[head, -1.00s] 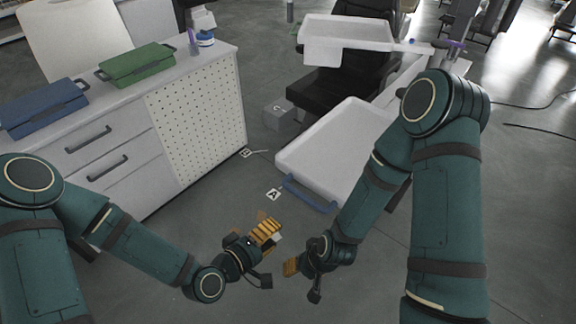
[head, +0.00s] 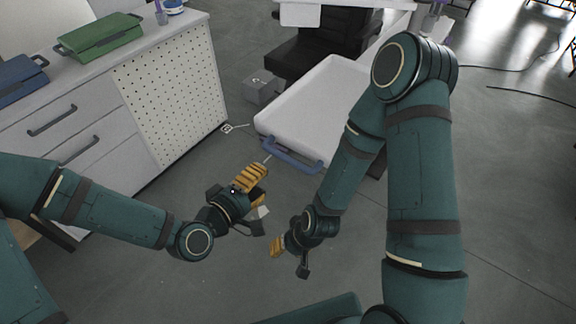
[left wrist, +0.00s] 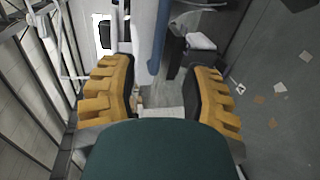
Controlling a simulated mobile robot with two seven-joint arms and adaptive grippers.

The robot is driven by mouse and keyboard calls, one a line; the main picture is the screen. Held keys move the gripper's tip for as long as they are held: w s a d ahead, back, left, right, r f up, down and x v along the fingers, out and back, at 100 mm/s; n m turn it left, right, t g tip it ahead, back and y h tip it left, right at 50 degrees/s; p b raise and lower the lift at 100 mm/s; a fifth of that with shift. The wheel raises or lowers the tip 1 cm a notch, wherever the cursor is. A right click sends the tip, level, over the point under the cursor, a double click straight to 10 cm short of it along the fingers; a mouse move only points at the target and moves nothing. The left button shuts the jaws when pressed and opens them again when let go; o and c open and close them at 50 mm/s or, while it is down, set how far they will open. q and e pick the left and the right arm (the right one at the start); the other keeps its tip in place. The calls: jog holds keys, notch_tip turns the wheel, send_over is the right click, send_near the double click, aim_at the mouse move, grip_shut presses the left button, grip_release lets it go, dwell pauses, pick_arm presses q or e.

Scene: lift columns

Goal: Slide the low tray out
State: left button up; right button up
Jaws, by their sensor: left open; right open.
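The low tray (head: 325,105) is white and shallow, with a blue bar handle (head: 293,162) along its near edge. My left gripper (head: 263,193) is open and empty, just short of the handle's left end in the head view. In the left wrist view the blue handle (left wrist: 158,45) stands beyond and between the open fingers (left wrist: 162,98), apart from them. My right gripper (head: 287,255) is low, below the handle in the picture, and clear of the tray. Its fingers are partly hidden by its own wrist.
A white cabinet (head: 90,115) with drawers and a perforated side panel (head: 178,85) stands at left, with green (head: 100,38) and blue (head: 20,78) cases on top. A grey box (head: 262,87) and black chair (head: 320,50) stand behind the tray. The near floor is open.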

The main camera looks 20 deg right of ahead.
aim_at(288, 159)
pick_arm(q)
jog(key=b+x, duration=0.2)
jog(key=x, duration=0.9)
jog(key=shift+d, duration=0.3)
grip_shut()
